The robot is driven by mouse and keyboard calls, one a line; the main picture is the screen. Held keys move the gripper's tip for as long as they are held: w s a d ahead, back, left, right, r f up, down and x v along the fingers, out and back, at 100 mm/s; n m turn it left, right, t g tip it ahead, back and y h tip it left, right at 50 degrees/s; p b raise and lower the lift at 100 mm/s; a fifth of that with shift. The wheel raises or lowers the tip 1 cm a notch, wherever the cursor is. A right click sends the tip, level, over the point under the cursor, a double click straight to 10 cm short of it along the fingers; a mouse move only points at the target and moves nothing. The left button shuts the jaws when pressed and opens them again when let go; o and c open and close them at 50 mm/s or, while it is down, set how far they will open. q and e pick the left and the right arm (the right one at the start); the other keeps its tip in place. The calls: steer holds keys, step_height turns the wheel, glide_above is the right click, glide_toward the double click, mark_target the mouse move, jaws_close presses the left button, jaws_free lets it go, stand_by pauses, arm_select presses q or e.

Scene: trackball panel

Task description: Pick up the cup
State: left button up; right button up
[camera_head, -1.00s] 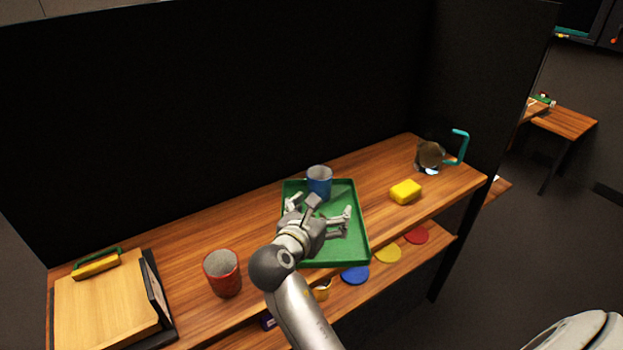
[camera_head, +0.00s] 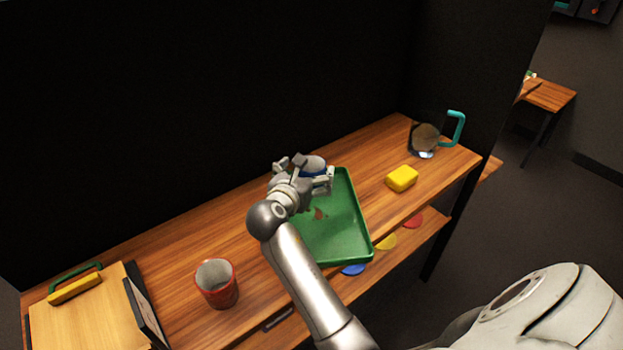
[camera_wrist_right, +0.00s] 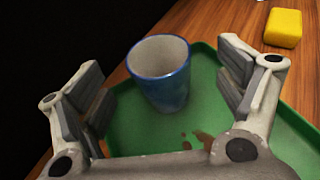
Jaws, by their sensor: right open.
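A blue cup (camera_head: 314,165) with a pale inside stands upright at the far end of the green tray (camera_head: 352,235). In the right wrist view the cup (camera_wrist_right: 161,85) sits between my two open fingers, a little ahead of them, with gaps on both sides. My right gripper (camera_head: 305,172) is open at the cup and hides part of it in the head view. In the wrist view my right gripper (camera_wrist_right: 165,95) holds nothing. A second cup, red outside (camera_head: 217,284), stands on the wooden shelf left of the tray. My left gripper is not in view.
A yellow block (camera_head: 402,179) and a jug with a teal handle (camera_head: 427,139) stand to the right. A wooden board (camera_head: 92,315) lies at the left. A black panel (camera_head: 200,110) rises behind the shelf. Brown stains (camera_wrist_right: 195,139) mark the tray.

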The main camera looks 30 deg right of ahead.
mark_target(316, 160)
steer(key=x, duration=0.4)
steer(key=shift+w+f, duration=0.1)
steer(key=shift+w, duration=0.05)
steer(key=c, duration=0.6)
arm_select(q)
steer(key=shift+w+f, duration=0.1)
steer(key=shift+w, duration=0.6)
arm_select(e)
steer(key=shift+a, duration=0.1)
steer(key=c, duration=0.9)
